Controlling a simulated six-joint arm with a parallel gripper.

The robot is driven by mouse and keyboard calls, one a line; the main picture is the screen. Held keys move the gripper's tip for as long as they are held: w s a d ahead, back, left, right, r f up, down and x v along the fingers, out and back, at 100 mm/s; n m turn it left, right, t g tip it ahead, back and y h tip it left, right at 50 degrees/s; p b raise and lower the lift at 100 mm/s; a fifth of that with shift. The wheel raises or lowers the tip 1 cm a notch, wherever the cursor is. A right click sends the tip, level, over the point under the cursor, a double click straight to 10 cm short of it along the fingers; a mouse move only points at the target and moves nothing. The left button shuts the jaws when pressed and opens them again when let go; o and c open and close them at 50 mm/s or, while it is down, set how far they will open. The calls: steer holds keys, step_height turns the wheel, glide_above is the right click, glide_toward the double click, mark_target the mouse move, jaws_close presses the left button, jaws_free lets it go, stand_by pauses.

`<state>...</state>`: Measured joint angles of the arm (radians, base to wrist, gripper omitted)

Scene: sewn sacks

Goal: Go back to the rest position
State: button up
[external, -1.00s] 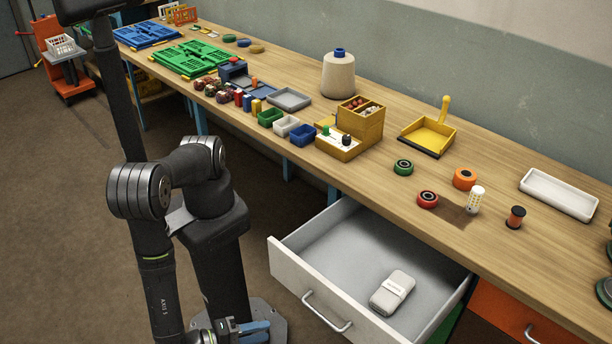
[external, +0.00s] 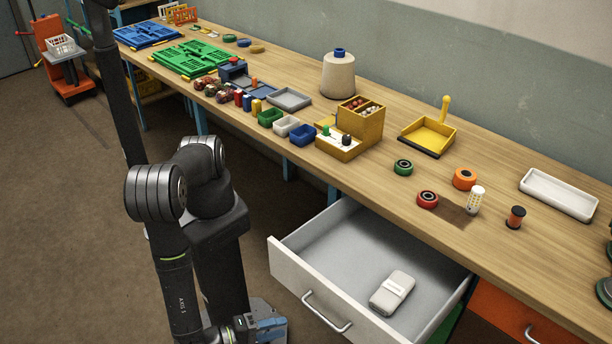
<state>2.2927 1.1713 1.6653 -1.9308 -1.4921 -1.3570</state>
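My gripper (external: 272,328) is low at the bottom of the external view, beside my arm's base and left of the open drawer. Blue-grey parts show at its end, but they are small and partly cut by the frame edge, so I cannot tell whether the fingers are open or shut. I see no object held in it. My arm is folded, with its forearm hanging down in front of the base.
An open grey drawer (external: 340,240) juts out from the wooden bench (external: 380,205), with a white device (external: 392,293) lying inside. Small bins, tape rolls and a yellow dustpan (external: 427,135) stand on the bench. The floor left of my arm is clear.

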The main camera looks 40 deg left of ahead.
mark_target(322, 316)
steer(key=x, duration=1.3)
steer(key=v, duration=1.7)
steer(key=shift+s, duration=0.2)
steer(key=shift+w+a, duration=0.1)
steer(key=x, duration=1.7)
steer(key=v, duration=1.7)
steer(key=x, duration=1.7)
steer(key=shift+w, duration=0.45)
